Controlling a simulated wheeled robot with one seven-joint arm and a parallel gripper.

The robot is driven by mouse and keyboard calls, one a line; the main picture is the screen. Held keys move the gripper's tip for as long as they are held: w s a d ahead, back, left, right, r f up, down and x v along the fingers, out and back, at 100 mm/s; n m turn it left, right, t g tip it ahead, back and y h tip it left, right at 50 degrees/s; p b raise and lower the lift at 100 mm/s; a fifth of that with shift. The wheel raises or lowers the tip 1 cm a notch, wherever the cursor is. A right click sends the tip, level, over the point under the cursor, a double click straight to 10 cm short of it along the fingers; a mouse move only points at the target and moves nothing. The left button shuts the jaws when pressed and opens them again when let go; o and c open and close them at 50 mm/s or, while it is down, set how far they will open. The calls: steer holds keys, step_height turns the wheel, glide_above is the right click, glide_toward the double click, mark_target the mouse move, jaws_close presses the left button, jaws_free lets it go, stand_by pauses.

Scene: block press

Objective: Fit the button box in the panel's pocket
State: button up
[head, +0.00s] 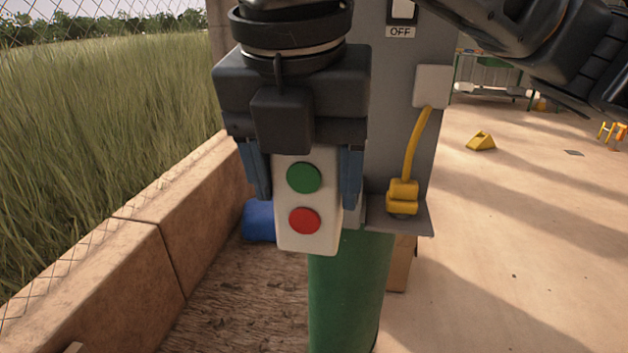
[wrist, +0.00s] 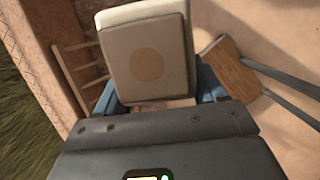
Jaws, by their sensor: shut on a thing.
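The button box (head: 307,236) is off-white with a green button (head: 304,178) above a red button (head: 305,221). My gripper (head: 304,180) is shut on it, with a blue finger on its left and right sides. The box hangs nearly upright in the air, in front of the grey panel (head: 388,130). In the wrist view the box (wrist: 148,30) shows a pale face with a round tan mark, between the blue fingers (wrist: 158,92). The panel's pocket cannot be made out; my gripper and the box cover part of the panel.
The panel carries an OFF switch (head: 402,12) and a yellow cable with a yellow plug (head: 403,196) on a small ledge. A green post (head: 350,290) stands below. A low wall (head: 140,240) runs at left; a blue object (head: 259,222) lies behind the box. The floor at right is mostly clear.

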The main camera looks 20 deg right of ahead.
steer(key=w+d, duration=0.9)
steer(key=w, duration=0.4)
steer(key=shift+s+f+p, duration=0.15)
steer(key=shift+f, duration=1.6)
steer(key=shift+s+f+p, duration=0.1)
steer(key=shift+f+p, duration=0.05)
steer(key=shift+f, duration=1.6)
steer(key=o, duration=1.5)
steer(key=v, duration=1.2)
